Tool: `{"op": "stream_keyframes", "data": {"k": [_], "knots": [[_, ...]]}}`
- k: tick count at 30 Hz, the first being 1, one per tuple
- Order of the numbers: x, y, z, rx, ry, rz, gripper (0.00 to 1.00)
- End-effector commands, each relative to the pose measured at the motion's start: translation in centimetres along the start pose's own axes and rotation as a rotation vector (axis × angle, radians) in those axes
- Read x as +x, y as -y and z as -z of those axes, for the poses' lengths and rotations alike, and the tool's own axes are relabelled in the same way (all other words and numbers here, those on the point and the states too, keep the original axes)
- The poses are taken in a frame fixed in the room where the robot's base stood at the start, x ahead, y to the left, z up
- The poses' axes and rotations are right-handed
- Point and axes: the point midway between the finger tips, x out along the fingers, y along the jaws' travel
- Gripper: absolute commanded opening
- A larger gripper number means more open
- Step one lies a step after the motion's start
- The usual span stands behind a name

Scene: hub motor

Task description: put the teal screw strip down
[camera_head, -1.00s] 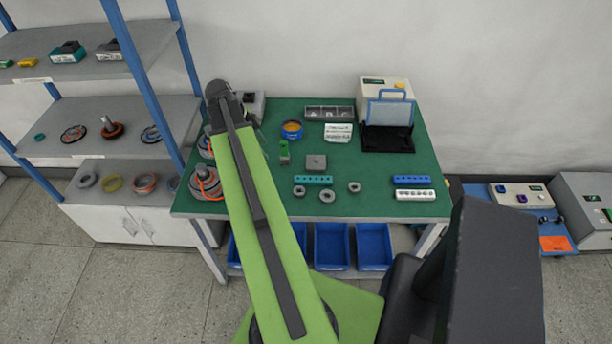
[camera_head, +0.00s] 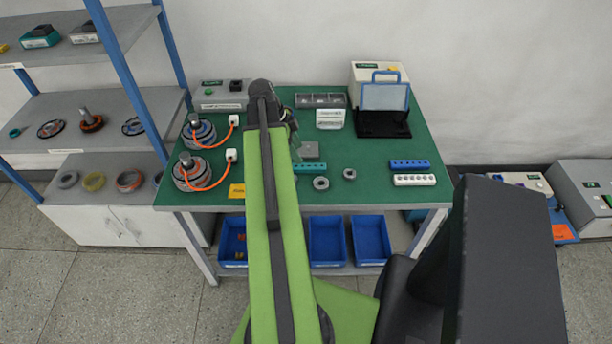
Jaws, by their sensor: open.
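The teal screw strip (camera_head: 311,166) lies flat on the green-topped workbench (camera_head: 385,192), in front of a grey square block (camera_head: 311,149). My arm hides its left end. My gripper (camera_head: 296,152) is open and points down just beyond the left part of the strip. It is small and partly behind my arm, so I cannot tell whether it touches the strip or the block.
Two grey rings (camera_head: 321,183) (camera_head: 349,174) lie in front of the strip. Blue (camera_head: 410,164) and white (camera_head: 414,180) strips lie to the right. Two motors with orange cables (camera_head: 199,132) (camera_head: 192,171) stand left. Bare bench lies between the rings and right-hand strips.

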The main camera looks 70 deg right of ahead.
Motion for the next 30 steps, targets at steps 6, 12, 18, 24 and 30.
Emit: {"op": "stream_keyframes", "data": {"k": [6,12,18,24,30], "knots": [[1.6,0.0,0.0,0.000,0.000,0.000,0.56],[3.7,-0.1,-0.4,0.000,0.000,-0.001,0.56],[6.9,-0.2,-0.7,0.001,0.000,-0.001,0.56],[6.7,-0.2,-0.4,0.000,0.000,-0.001,0.56],[6.7,-0.2,-0.4,0.000,0.000,-0.001,0.37]]}}
